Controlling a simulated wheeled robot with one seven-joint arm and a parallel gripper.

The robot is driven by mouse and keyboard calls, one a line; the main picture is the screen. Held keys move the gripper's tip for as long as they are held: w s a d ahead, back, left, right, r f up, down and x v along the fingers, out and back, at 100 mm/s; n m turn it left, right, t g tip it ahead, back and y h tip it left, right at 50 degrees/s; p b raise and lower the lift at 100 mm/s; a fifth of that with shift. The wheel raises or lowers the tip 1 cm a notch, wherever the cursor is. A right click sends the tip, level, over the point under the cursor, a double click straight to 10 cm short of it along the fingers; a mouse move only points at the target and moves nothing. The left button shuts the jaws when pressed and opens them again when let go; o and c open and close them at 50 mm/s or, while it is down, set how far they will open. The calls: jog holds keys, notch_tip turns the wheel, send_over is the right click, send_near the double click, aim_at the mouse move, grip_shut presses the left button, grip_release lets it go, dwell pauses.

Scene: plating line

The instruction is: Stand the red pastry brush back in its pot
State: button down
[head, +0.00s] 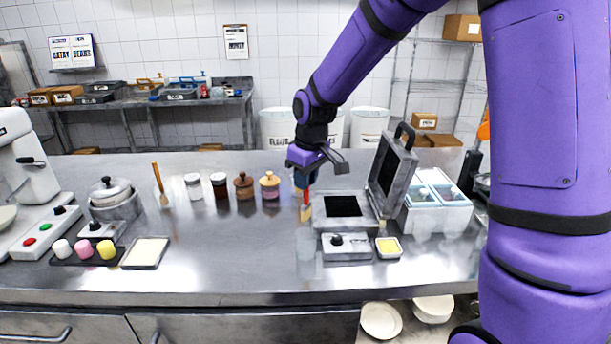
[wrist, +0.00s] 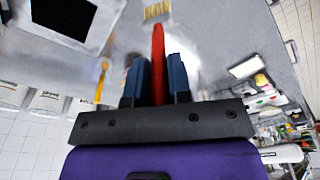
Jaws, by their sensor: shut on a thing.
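My gripper (head: 305,181) is above the steel counter, left of the open press, pointing down. Its blue fingers (wrist: 157,62) are shut on the red handle of the pastry brush (head: 306,196). In the wrist view the brush (wrist: 158,40) runs straight out from between the fingers, and its pale bristles (wrist: 156,10) are at the far end. In the head view the bristles hang down, close to the counter top; I cannot tell whether they touch it. I cannot make out the brush's pot for certain in either view.
The press (head: 388,180) stands open just right of my gripper, with a white bin box (head: 430,215) beyond it. Several jars (head: 244,187) and a wooden utensil (head: 160,182) stand to the left. A control box (head: 345,248) and a small yellow dish (head: 388,248) are in front.

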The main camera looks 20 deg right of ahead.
aim_at(306, 215)
jog(key=shift+f, duration=5.5)
jog(key=c, duration=1)
grip_release()
jog(key=shift+o, duration=0.2)
notch_tip(306, 215, up, 11)
jog(key=s, duration=0.1)
jog(key=shift+d+f, duration=0.15)
jog(key=shift+d, duration=0.3)
jog(key=shift+s, duration=0.15)
